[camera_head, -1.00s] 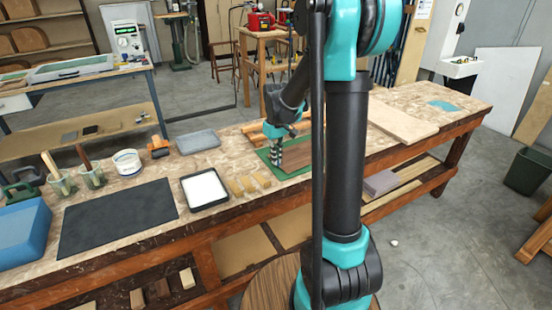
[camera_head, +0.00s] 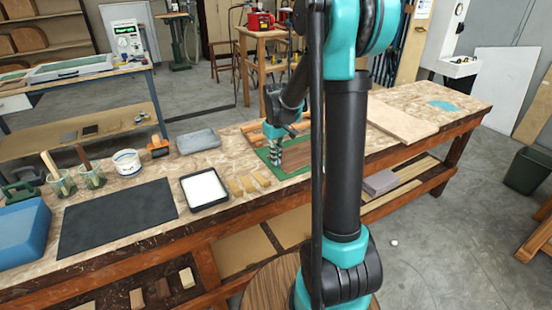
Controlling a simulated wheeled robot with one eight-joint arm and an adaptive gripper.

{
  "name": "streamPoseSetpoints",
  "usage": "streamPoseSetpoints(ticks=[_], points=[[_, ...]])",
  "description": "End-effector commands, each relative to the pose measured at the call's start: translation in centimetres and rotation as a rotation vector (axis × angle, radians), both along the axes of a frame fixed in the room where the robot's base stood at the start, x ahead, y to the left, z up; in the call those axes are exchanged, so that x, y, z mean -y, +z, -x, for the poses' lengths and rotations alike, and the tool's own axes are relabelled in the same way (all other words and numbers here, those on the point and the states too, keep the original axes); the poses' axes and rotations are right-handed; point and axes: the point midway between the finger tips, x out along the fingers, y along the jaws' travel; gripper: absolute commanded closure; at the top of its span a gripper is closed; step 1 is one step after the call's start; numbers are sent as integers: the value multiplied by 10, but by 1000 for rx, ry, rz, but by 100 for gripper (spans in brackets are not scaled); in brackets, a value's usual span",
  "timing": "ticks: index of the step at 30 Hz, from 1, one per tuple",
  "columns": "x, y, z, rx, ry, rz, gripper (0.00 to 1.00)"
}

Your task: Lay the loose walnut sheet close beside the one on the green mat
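The green mat (camera_head: 266,157) lies on the workbench near its middle, partly behind my arm. Brown walnut sheet (camera_head: 300,158) shows on the mat, just right of my gripper; my arm covers its right part. I cannot make out whether this is one sheet or two side by side, so I cannot single out the loose sheet. My gripper (camera_head: 275,161) points down at the left part of the mat, by the sheet's left end. Its fingers are too small to tell whether they are open, or whether they touch the sheet.
A black tray with a white inside (camera_head: 204,189) and several small wooden blocks (camera_head: 249,183) lie left of the mat. A grey tray (camera_head: 198,141) and wooden rollers or sticks (camera_head: 252,132) are behind. A pale board (camera_head: 403,120) lies right. A dark mat (camera_head: 118,217) is far left.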

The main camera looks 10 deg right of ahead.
Motion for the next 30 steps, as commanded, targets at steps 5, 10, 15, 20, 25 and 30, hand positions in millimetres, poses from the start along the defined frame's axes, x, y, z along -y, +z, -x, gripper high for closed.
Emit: streamPoseSetpoints(ticks=[5, 10, 15, 20, 25, 30], points=[[0, 0, 0, 0, 0, 0, 91], [0, 0, 0, 0, 0, 0, 71], [0, 0, 0, 0, 0, 0, 71], [0, 0, 0, 0, 0, 0, 55], [0, 0, 0, 0, 0, 0, 50], [0, 1, 0, 0, 0, 0, 50]])
